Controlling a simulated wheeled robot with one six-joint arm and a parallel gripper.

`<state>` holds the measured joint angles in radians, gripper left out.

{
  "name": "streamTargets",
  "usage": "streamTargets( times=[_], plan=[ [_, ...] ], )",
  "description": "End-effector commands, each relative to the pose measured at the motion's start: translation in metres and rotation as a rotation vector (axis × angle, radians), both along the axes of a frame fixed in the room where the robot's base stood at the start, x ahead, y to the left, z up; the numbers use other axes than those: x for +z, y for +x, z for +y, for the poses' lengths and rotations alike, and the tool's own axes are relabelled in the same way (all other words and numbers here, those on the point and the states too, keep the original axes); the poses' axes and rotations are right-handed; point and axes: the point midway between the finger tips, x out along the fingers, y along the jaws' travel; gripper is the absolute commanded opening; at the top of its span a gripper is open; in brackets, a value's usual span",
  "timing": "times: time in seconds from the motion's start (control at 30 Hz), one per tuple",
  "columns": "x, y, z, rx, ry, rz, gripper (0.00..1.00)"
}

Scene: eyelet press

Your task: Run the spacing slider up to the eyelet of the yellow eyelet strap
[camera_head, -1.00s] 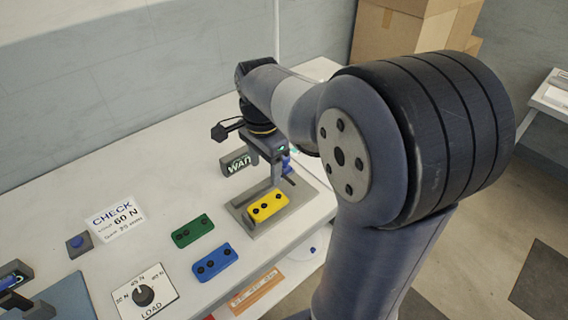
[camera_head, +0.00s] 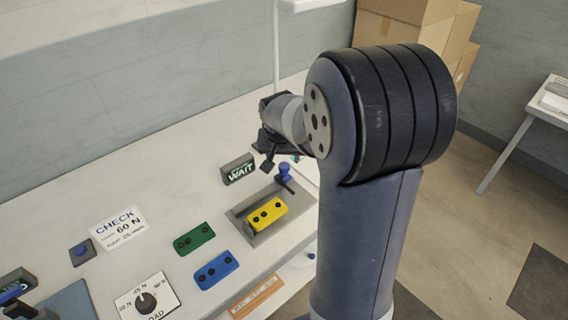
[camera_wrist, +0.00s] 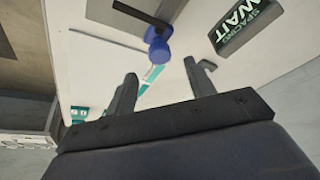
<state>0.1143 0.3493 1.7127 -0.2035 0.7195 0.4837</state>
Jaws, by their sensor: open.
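The yellow eyelet strap (camera_head: 264,214) lies in a grey tray fixture (camera_head: 242,228), with dark round eyelets along its top. A blue knob (camera_head: 285,172) on a dark lever stands at the fixture's far right corner; it also shows in the wrist view (camera_wrist: 158,46). I cannot tell whether this is the spacing slider. My gripper (camera_wrist: 163,88) is open and empty, its two fingers apart above the white table, with the blue knob beyond them. In the head view the gripper is mostly hidden by my arm, behind the fixture.
A dark box reading "WAIT" (camera_head: 239,168) stands behind the fixture; the wrist view also shows "SPACING" on it. A green strap (camera_head: 194,239) and a blue strap (camera_head: 216,270) lie to the left. A load dial (camera_head: 146,301) and check card (camera_head: 118,228) are farther left.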

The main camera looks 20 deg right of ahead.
Motion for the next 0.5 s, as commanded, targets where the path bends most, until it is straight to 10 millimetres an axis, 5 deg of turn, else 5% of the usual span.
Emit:
streamTargets(
  times=[0.2, 0.5],
  plan=[
    [-0.034, 0.011, -0.007, -0.001, 0.000, 0.004, 0.52],
    [-0.054, 0.020, -0.010, -0.002, 0.001, 0.001, 0.52]
  ],
)
